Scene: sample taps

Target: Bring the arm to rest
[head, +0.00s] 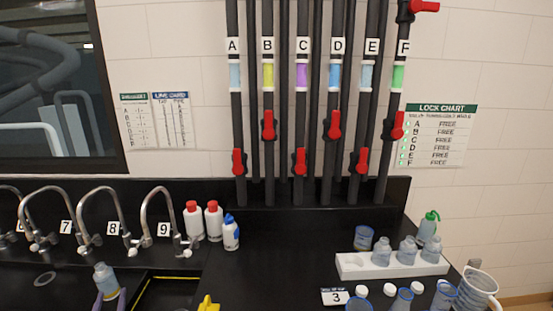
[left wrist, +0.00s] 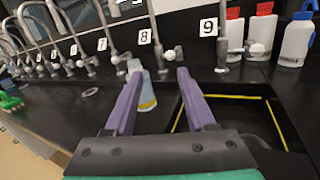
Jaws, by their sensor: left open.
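My left gripper (head: 109,299) is at the bottom left of the head view, with its two purple fingers spread. The left wrist view shows the fingers (left wrist: 158,72) apart, with nothing gripped. A clear sample bottle with a pale yellow band (head: 105,279) stands upright on the black counter just beyond the fingers. In the left wrist view the bottle (left wrist: 147,97) shows in the gap, nearer the left finger, which partly covers it. My right gripper is in neither view.
Numbered curved taps (head: 160,213) line the back left. A yellow-edged dark recess (left wrist: 225,110) lies right of the gripper. White red-capped bottles (head: 194,221) stand behind. A white rack (head: 352,267) holds several bottles at the right. Pipes with red valve handles (head: 268,125) rise behind.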

